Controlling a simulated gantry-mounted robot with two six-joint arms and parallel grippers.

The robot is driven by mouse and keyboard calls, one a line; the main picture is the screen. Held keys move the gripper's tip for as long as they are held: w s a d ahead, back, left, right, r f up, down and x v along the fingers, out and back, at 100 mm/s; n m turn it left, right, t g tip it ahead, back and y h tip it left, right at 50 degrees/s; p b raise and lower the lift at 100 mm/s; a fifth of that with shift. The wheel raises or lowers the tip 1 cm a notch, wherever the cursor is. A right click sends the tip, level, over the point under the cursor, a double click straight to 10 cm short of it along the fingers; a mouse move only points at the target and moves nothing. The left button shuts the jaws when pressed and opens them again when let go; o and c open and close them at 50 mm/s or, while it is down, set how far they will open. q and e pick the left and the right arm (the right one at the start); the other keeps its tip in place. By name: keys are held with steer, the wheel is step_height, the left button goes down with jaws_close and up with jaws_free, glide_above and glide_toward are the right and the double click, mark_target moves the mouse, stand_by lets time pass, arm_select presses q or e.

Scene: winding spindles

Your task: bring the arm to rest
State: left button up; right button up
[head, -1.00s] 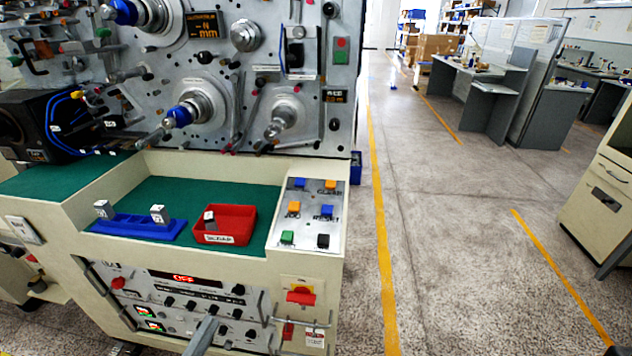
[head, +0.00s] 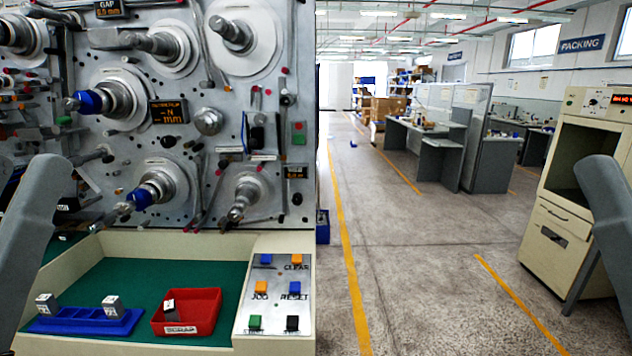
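Both of my arms show in the head view only as grey links, one at the left edge and one at the right edge. Neither gripper is in view, so their state is hidden. The winding machine (head: 225,165) fills the left half, with several spindles on its upright face. Two of the spindles carry blue parts, an upper one (head: 88,102) and a lower one (head: 139,198).
A blue holder (head: 85,322) with two metal blocks and a red scrap bin (head: 190,328) with one block sit on the green mat (head: 130,283). A button panel (head: 277,290) is beside them. A beige cabinet (head: 560,220) stands right; the floor (head: 420,290) between is open.

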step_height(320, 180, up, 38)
steer(key=p, duration=3.6)
steer(key=shift+p, duration=0.3)
